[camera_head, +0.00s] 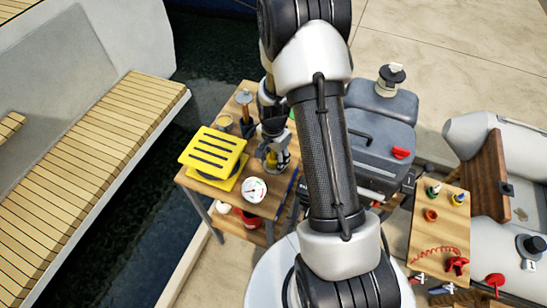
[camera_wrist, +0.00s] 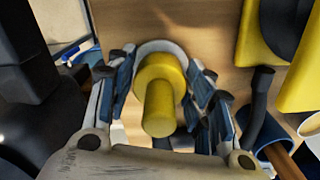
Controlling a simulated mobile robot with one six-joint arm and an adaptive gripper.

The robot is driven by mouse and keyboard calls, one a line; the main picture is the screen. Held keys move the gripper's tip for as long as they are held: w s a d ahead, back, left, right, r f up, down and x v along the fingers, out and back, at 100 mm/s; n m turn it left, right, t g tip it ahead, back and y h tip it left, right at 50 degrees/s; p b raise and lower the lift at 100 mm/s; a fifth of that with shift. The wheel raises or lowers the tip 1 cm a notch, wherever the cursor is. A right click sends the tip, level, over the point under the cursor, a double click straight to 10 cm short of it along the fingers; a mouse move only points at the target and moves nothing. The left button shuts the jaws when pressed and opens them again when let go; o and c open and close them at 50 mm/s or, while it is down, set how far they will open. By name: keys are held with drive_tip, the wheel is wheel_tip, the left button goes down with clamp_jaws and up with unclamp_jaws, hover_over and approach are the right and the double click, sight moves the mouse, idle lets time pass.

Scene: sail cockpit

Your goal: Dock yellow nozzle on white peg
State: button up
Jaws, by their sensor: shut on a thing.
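My gripper (camera_wrist: 162,100) is shut on the yellow nozzle (camera_wrist: 158,108), a stepped cylinder with a wide and a narrow part. Its blue-padded fingers stand on either side of it. A white round rim (camera_wrist: 160,46) shows around the nozzle's wide part, over the wooden top. I cannot tell if it belongs to the white peg, or if the nozzle touches it. No peg shaft is visible. In the head view, my gripper (camera_head: 273,157) is low over the wooden table, and the yellow nozzle there is mostly hidden by the fingers.
A grey case (camera_head: 378,140) stands to the right. A small board (camera_head: 440,233) with several coloured fittings is farther right.

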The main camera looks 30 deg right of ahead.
drive_tip(key=shift+f+b, duration=0.35)
drive_tip(key=shift+f, duration=0.1)
drive_tip(key=o, duration=1)
drive_tip(key=shift+c, duration=0.2)
drive_tip(key=shift+r, duration=0.15)
drive_tip(key=shift+r+p, duration=4)
drive_tip(key=shift+r, duration=1.45)
